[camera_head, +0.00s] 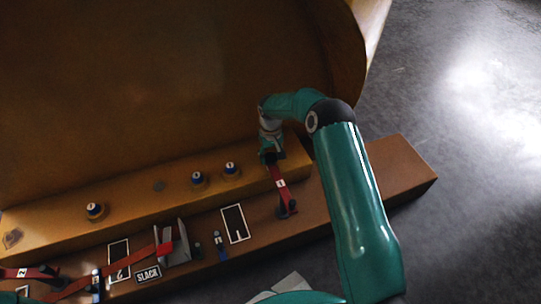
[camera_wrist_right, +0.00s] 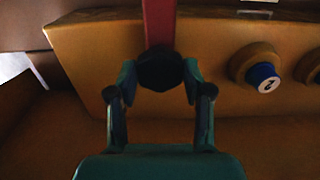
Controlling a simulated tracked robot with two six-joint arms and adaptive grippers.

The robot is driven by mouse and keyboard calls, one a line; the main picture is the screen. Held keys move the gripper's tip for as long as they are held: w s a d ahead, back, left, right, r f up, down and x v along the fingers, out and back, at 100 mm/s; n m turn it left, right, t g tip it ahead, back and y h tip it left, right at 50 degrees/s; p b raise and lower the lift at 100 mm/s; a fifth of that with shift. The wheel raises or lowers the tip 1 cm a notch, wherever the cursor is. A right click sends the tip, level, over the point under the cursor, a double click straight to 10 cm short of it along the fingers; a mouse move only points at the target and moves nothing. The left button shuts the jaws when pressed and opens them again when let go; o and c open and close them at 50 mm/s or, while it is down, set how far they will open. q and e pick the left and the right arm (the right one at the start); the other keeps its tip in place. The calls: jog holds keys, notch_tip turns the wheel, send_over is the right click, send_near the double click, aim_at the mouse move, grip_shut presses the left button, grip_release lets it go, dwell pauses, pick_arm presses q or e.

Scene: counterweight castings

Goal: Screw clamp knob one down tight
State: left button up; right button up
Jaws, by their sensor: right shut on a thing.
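The dark faceted clamp knob (camera_wrist_right: 160,68) sits between the fingers of my right gripper (camera_wrist_right: 160,88) in the right wrist view. The right gripper is shut on it, one finger at each side. A red clamp bar (camera_wrist_right: 159,22) runs away from the knob. In the head view this red bar (camera_head: 281,184) bears a white label 1 and lies across the tan ledge, with my right gripper (camera_head: 269,158) at its upper end. The knob is hidden there by the gripper. My left gripper is not in view.
Blue-capped posts (camera_head: 230,169) stand along the tan ledge (camera_head: 140,200), one close beside the gripper (camera_wrist_right: 264,77). A large brown casting (camera_head: 170,80) rises behind. Outlined boxes (camera_head: 235,224), a SLACK label (camera_head: 148,275), a grey bracket (camera_head: 178,244) and other red bars (camera_head: 75,285) lie in front.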

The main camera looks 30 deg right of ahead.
aim_at(270, 157)
jog(key=shift+w+r+m, duration=0.1)
jog(key=shift+m, duration=1.05)
jog(key=shift+w+r+m, duration=0.1)
jog(key=shift+m, duration=1.05)
jog(key=o, duration=1)
jog(key=shift+o, duration=0.9)
jog(key=shift+s+f, duration=0.1)
notch_tip(270, 157, up, 12)
